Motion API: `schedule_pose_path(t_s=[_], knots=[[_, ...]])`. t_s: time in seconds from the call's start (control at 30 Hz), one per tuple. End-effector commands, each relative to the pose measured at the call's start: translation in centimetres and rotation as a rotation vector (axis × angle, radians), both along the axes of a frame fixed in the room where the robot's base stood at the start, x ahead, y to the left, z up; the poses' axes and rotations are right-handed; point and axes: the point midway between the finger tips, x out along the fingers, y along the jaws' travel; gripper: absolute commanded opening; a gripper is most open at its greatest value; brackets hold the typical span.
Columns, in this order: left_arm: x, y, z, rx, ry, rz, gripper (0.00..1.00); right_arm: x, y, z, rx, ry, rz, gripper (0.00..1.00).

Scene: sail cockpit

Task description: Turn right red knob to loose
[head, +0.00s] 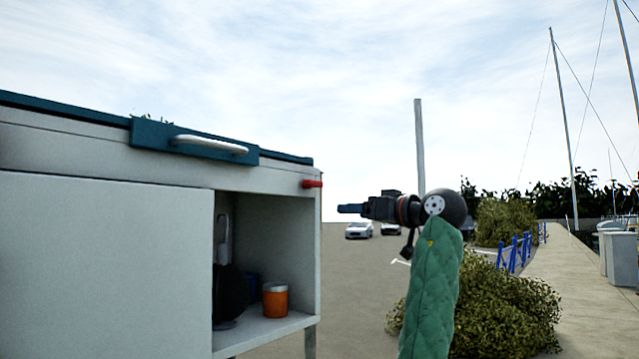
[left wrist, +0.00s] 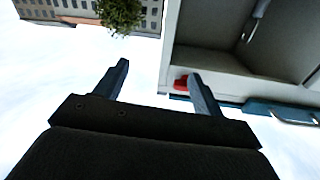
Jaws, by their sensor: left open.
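The right red knob (head: 312,184) sticks out from the upper right corner of the white cabinet, just under the teal top. My left gripper (head: 349,208) is to the right of the knob and slightly lower in the head view, with a gap between them. In the left wrist view the gripper (left wrist: 158,70) is open and empty, its two fingers spread. There the knob (left wrist: 181,82) shows beside the inner side of the right-hand finger, which may hide part of it. My right gripper is in neither view.
The white cabinet (head: 100,240) has a teal lid (head: 150,137) with a white handle (head: 208,146). Its open compartment holds an orange jar (head: 275,300) and a dark round object (head: 230,292). A bush (head: 510,300) stands at right. Open air surrounds the gripper.

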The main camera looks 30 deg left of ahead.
Motion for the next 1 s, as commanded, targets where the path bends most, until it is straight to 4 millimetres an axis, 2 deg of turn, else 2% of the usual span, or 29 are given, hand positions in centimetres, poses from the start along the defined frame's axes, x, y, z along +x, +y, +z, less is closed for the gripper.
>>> schedule_pose_path(t_s=[0.03,0.1,0.27,0.47,0.63,0.8,1.0], knots=[[-1.5,0.0,2.2,-0.007,-0.034,0.022,0.69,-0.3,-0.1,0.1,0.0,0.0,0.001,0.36],[-3.0,0.1,4.1,-0.018,-0.067,0.047,0.69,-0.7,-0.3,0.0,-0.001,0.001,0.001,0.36],[-5.0,0.2,6.3,-0.03,-0.108,0.08,0.69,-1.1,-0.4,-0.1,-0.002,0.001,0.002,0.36],[-5.3,1.2,6.8,-0.032,-0.114,0.087,0.69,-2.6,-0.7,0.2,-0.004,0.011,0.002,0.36],[-5.2,3.0,6.9,-0.03,-0.113,0.088,0.69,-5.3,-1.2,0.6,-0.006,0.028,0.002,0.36],[-4.9,5.5,7.0,-0.031,-0.112,0.088,0.69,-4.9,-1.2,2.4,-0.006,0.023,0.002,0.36],[-4.8,7.3,6.8,-0.031,-0.113,0.086,0.69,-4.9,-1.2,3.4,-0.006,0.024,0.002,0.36]])
